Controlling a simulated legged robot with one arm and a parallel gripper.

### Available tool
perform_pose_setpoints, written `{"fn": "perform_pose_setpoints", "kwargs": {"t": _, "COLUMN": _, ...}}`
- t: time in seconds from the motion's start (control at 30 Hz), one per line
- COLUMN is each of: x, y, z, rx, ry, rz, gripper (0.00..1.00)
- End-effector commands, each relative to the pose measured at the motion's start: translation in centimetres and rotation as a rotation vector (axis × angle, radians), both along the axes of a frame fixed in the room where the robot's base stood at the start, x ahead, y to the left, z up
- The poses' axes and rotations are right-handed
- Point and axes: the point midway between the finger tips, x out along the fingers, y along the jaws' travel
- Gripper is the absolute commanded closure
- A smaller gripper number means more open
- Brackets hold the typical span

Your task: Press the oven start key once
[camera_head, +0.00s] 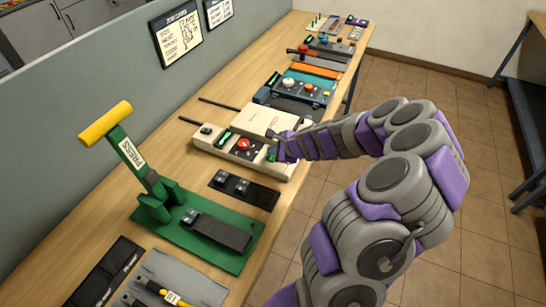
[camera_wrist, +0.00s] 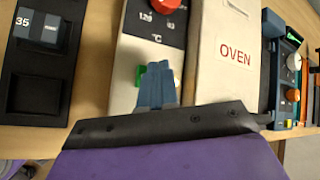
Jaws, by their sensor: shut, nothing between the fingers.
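The oven (camera_head: 272,122) is a cream unit with a low control panel along its front. In the wrist view its cream body (camera_wrist: 221,80) is printed "OVEN". The panel has a red dial (camera_head: 243,145), also at the top of the wrist view (camera_wrist: 165,4), with "°C" below it. A green key (camera_wrist: 141,72), seemingly the start key, is mostly hidden behind my fingers. My gripper (camera_head: 276,147) is shut and empty over the right part of the panel. Its blue-grey fingertips show together in the wrist view (camera_wrist: 157,66). I cannot tell whether they touch the key.
A black tray (camera_head: 262,197) with dark blocks lies left of the oven in the wrist view. A green press (camera_head: 215,255) with a yellow handle stands nearer me. A blue unit with knobs (camera_head: 303,92) stands beyond the oven. The grey partition (camera_head: 120,70) runs along the bench's back.

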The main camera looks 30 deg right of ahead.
Motion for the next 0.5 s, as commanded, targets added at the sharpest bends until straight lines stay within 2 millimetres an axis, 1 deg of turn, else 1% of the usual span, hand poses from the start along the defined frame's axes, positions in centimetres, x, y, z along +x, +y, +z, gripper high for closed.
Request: {"fn": "perform_pose_setpoints", "kwargs": {"t": 0.5, "x": -0.01, "y": -0.39, "z": -0.08, "rx": 0.005, "ry": 0.0, "rz": 0.001, "gripper": 1.0}}
